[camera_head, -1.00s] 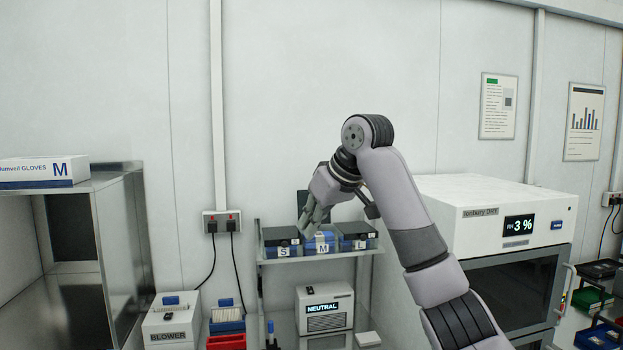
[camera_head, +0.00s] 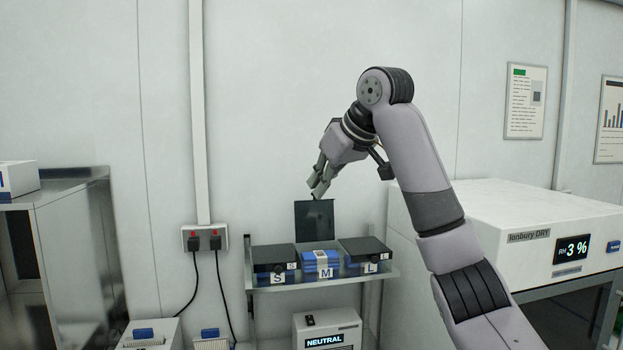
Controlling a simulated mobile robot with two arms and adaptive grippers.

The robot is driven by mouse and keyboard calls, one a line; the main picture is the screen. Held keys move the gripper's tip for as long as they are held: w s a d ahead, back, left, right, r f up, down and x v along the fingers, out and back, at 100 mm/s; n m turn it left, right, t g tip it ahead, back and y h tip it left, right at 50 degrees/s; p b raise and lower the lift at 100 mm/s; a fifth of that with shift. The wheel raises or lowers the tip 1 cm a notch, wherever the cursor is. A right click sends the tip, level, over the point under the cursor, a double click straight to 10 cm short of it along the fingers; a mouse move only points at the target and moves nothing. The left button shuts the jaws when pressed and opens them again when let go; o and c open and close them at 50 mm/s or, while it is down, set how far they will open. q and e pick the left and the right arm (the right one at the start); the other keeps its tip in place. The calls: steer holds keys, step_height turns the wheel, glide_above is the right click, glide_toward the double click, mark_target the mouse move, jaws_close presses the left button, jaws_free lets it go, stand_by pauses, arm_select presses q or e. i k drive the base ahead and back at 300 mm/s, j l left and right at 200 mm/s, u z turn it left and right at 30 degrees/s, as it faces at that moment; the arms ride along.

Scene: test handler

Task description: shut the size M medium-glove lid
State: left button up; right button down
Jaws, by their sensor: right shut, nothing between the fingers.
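The size M box (camera_head: 322,265) stands between the S box (camera_head: 274,260) and the L box (camera_head: 365,252) on a wall shelf. Blue contents show in its open top. Its dark lid (camera_head: 314,221) stands upright at the back of the box. The lids of the S and L boxes lie flat and closed. My right gripper (camera_head: 318,190) is shut and empty, pointing down at the top edge of the raised M lid; I cannot tell whether it touches the lid. My left gripper is not in view.
A white dry cabinet (camera_head: 520,215) stands to the right, partly behind my right arm. A metal cabinet (camera_head: 75,200) is at the left. A neutral unit (camera_head: 328,332) sits below the shelf (camera_head: 300,284). A socket with cables (camera_head: 205,238) is on the wall.

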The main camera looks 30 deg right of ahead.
mark_target(314, 219)
steer(key=i+l, duration=0.85)
steer(key=i, duration=0.3)
